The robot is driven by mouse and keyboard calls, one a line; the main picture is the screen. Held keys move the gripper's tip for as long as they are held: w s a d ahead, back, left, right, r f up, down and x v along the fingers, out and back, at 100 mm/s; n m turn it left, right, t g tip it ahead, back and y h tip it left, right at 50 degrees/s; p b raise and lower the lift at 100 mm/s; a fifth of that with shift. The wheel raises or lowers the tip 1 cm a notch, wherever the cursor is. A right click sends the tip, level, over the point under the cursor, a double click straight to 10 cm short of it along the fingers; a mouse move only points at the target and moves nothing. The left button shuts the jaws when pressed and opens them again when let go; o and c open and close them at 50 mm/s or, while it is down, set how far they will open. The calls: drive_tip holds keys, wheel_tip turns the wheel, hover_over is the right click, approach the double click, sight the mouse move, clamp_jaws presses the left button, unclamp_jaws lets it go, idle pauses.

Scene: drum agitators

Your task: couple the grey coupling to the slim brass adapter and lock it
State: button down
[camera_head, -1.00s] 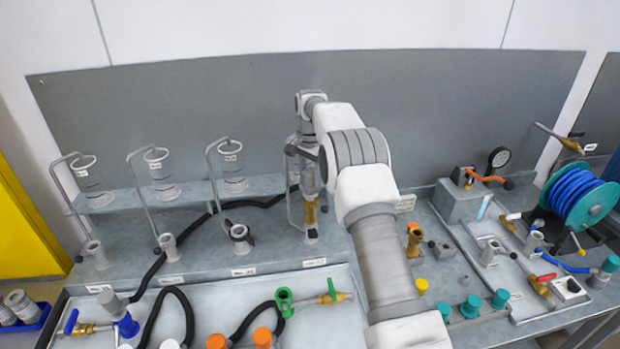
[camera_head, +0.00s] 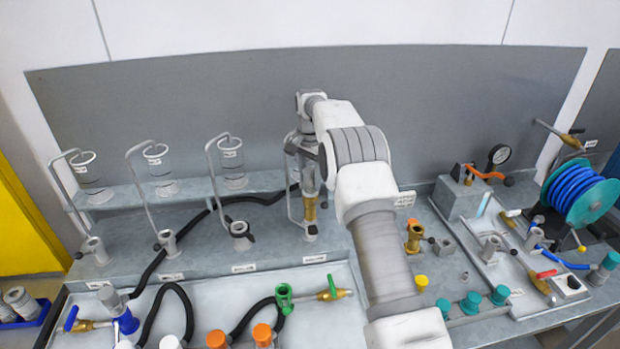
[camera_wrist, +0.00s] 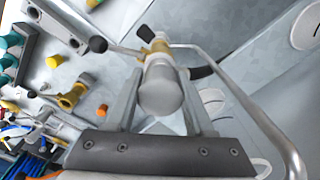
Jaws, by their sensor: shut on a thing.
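My gripper (camera_wrist: 160,110) is shut on a grey cylindrical coupling (camera_wrist: 162,88), with one finger on each side. In the head view my gripper (camera_head: 308,165) points down over a stand on the back shelf. A slim brass adapter (camera_head: 310,208) stands upright directly below it. Brass (camera_wrist: 153,48) also shows just past the coupling's far end in the wrist view, in line with it. The two look touching or very close; I cannot tell whether they are joined or locked.
A bent metal rod (camera_wrist: 265,115) passes close on the right of my gripper in the wrist view. Several similar posts, such as the one with a black lever (camera_head: 240,230), stand to the left. A wider brass fitting (camera_head: 414,236) stands right of my arm.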

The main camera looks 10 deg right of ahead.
sight(310, 170)
drive_tip(key=shift+c, duration=1)
unclamp_jaws()
drive_tip(key=shift+f, duration=0.1)
drive_tip(key=shift+c, duration=0.4)
wheel_tip(310, 170, up, 3)
drive_tip(key=shift+r+p, duration=0.15)
drive_tip(key=shift+p, duration=0.75)
drive_tip(key=shift+r, duration=3.45)
